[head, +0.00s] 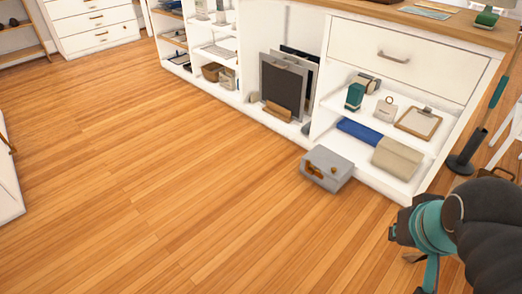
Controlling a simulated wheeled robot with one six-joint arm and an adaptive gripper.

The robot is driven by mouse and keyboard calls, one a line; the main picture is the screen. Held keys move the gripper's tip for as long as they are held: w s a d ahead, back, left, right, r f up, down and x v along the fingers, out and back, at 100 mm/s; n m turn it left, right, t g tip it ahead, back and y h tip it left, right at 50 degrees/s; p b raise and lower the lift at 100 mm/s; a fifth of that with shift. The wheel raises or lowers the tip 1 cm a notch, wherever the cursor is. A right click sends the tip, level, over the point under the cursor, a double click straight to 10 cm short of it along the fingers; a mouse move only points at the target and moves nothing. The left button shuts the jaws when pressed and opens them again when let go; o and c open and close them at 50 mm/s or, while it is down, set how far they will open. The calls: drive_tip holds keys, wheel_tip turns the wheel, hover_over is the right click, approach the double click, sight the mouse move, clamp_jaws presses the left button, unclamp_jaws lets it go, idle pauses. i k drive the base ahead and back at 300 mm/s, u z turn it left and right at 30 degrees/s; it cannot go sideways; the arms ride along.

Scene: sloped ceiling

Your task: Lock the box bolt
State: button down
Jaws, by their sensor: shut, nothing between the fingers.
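A small grey box (339,163) sits on the wooden floor against the front of the white shelf unit, right of centre. A brass-brown bolt (313,171) shows on its front left face. It is too small to tell whether the bolt is slid across or drawn back. My gripper (402,240) is at the lower right, at the end of my dark and teal arm. It is shut and empty, apart from the box, to its right and nearer to me. My arm partly hides its fingers.
The white shelf unit (430,60) runs along the back, with a blue item (360,131), a beige item (397,158) and a clipboard (419,122) on low shelves. A dark stand with a teal handle (497,92) is at the right. The floor (170,190) left of the box is clear.

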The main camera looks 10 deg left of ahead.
sight(308, 165)
drive_tip(key=u, duration=0.55)
drive_tip(key=i, duration=1.8)
drive_tip(key=z, duration=0.35)
